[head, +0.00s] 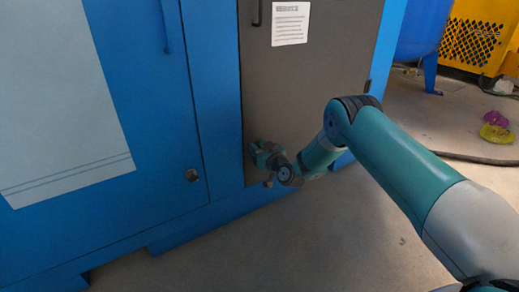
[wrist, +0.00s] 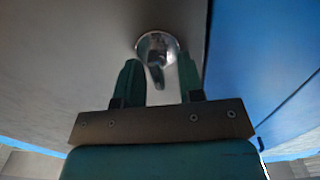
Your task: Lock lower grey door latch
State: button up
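The grey door (head: 305,85) fills the middle of the head view and looks closed in its blue frame. Its lower latch (wrist: 157,43) is a round, shiny metal piece with a small tab pointing down in the wrist view. My gripper (wrist: 160,72) has its two green fingers apart, one on each side of the tab, with visible gaps to it. In the head view my gripper (head: 257,152) is at the lower left edge of the grey door and hides the latch.
A blue door (head: 150,100) with a round lock (head: 192,175) is at the left. A dark handle (head: 257,12) and a paper label (head: 290,23) are higher on the grey door. Bare floor (head: 340,235) lies in front. A yellow machine (head: 470,40) stands at the back right.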

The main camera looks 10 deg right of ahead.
grip_shut()
jog(key=m, duration=0.2)
jog(key=m+p, duration=0.1)
jog(key=m, duration=0.1)
jog(key=shift+d, duration=0.25)
jog(key=m, duration=0.2)
jog(key=m+p, duration=0.1)
jog(key=m, duration=0.1)
jog(key=shift+w+d+f+m, duration=0.1)
jog(key=shift+d+f+m, duration=0.1)
jog(key=shift+m, duration=0.1)
jog(key=m, duration=0.4)
jog(key=shift+d+f, duration=0.1)
jog(key=shift+f, duration=0.1)
jog(key=m, duration=0.5)
jog(key=shift+w+f, duration=0.1)
jog(key=shift+f, duration=0.2)
jog(key=shift+m, duration=0.3)
